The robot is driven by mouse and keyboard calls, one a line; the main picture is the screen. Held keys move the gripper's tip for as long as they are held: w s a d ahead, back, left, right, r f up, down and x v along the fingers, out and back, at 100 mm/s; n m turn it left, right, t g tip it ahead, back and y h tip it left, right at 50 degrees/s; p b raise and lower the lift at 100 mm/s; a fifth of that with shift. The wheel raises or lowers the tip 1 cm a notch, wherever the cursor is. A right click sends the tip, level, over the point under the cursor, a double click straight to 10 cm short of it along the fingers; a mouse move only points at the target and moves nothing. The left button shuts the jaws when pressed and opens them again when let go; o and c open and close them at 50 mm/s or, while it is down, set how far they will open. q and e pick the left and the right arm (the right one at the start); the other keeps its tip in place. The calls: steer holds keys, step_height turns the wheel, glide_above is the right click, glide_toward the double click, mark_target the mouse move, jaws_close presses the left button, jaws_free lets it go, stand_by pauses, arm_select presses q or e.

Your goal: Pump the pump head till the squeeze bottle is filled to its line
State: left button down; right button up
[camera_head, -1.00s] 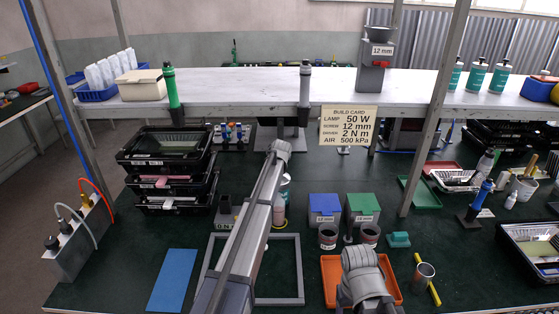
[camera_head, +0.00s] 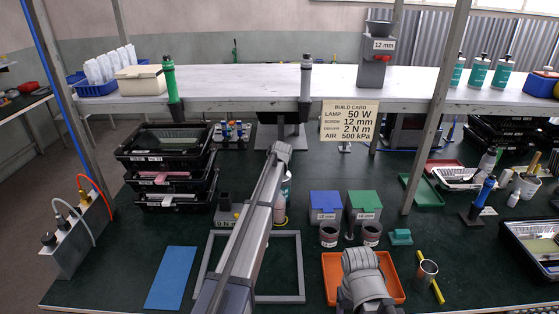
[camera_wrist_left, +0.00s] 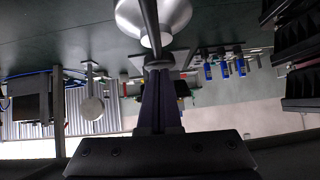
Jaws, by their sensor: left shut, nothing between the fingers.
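A pale pinkish bottle (camera_head: 280,212), which looks like the squeeze bottle, stands on the bench and is partly hidden behind my left arm. A teal bottle (camera_head: 287,187) stands just behind it, also mostly covered; I cannot see its pump head clearly in the head view. My left gripper (camera_wrist_left: 161,72) is shut and empty in the left wrist view. A silvery round thing (camera_wrist_left: 178,12) with a dark rod across it lies just beyond the fingertips; I cannot tell whether they touch. The fill line and liquid level are hidden. My right arm shows at the bottom, its fingers out of sight.
A grey frame (camera_head: 301,262) lies under my left arm. Stacked black trays (camera_head: 165,145) stand left. Several teal pump bottles stand on the shelf (camera_head: 230,88).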

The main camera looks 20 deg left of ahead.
arm_select(q)
steer(key=shift+s, duration=0.15)
steer(key=shift+r+p, duration=0.75)
steer(key=shift+p, duration=0.15)
step_height(320, 180, up, 3)
steer(key=p, duration=0.3)
steer(key=shift+s+d+r, duration=0.1)
steer(key=shift+d+r, duration=0.05)
steer(key=shift+r, duration=0.05)
steer(key=p+v, duration=0.5)
steer(key=v, duration=0.4)
steer(key=shift+s+p, duration=0.25)
steer(key=shift+p, duration=0.15)
steer(key=shift+d, duration=0.1)
steer(key=s+d+f+m+g+b, duration=0.1)
steer(key=s+d, duration=0.6)
steer(key=s, duration=0.9)
steer(key=s+d+f+m+g+h+b, duration=0.1)
steer(key=s+d+f+g, duration=0.4)
steer(key=s, duration=1.1)
steer(key=s+d+f+m+g+h+b, duration=0.1)
steer(key=s+d+f+m+g, duration=0.3)
steer(key=s+d, duration=0.5)
steer(key=s+f+b, duration=0.1)
steer(key=s+f, duration=0.1)
steer(key=s, duration=0.4)
steer(key=shift+s+d+f+m+b, duration=0.15)
steer(key=shift+s+f+m+b, duration=0.15)
steer(key=shift+s+m, duration=0.1)
